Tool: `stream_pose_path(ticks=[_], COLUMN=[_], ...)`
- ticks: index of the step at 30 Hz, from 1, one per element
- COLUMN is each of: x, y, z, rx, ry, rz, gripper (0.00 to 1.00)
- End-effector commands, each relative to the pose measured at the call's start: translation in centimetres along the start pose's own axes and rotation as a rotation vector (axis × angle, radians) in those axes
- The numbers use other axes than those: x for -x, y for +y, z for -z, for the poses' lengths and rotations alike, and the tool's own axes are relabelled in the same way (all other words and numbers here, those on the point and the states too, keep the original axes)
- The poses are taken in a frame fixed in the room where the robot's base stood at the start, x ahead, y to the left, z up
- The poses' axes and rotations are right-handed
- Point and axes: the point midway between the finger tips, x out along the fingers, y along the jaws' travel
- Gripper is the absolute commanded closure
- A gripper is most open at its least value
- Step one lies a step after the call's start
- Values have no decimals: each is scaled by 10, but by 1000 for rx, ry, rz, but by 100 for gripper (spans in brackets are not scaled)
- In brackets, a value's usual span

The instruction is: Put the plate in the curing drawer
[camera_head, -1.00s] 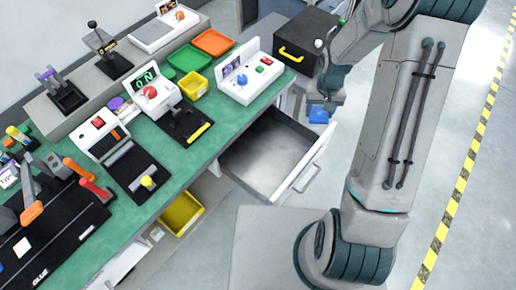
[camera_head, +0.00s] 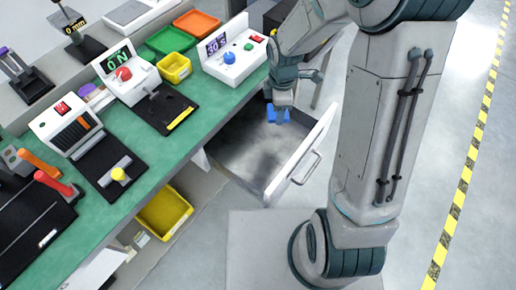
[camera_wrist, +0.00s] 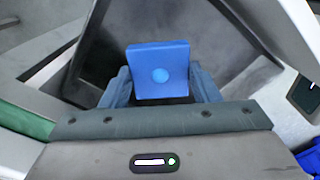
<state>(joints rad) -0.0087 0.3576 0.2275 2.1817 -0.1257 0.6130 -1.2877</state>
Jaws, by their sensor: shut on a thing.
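The blue plate (camera_wrist: 158,70), square with a lighter round spot in its middle, is held between the two fingers of my gripper (camera_wrist: 160,90) in the wrist view. In the head view my gripper (camera_head: 278,112) points down with the plate (camera_head: 277,115) at its tip. The curing drawer (camera_head: 303,160) is pulled open below the bench, with a grey, empty-looking inside. The plate is over the drawer's far part. I cannot tell how high it is above the drawer floor.
The green bench (camera_head: 140,185) carries several devices, including a white box with blue and green knobs (camera_head: 232,58). Orange (camera_head: 197,23) and yellow (camera_head: 175,68) trays sit behind. A yellow bin (camera_head: 165,212) is on a lower shelf. The drawer's front panel stands up at its right.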

Motion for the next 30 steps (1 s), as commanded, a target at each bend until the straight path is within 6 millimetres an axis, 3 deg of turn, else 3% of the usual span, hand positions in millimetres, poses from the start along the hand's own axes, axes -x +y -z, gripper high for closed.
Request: stream_pose_path(ticks=[1,6,13,17,24,30], x=[-12,-23,-31,-35,-78,-96], y=[-4,-17,-29,-32,-33,-33], z=[6,21,33,36,36,36], rx=[99,451,775,851,871,869], ry=[0,-3,-6,-6,-6,-6], rz=[-2,-2,1,3,7,4], gripper=[67,67,67,67,67,67])
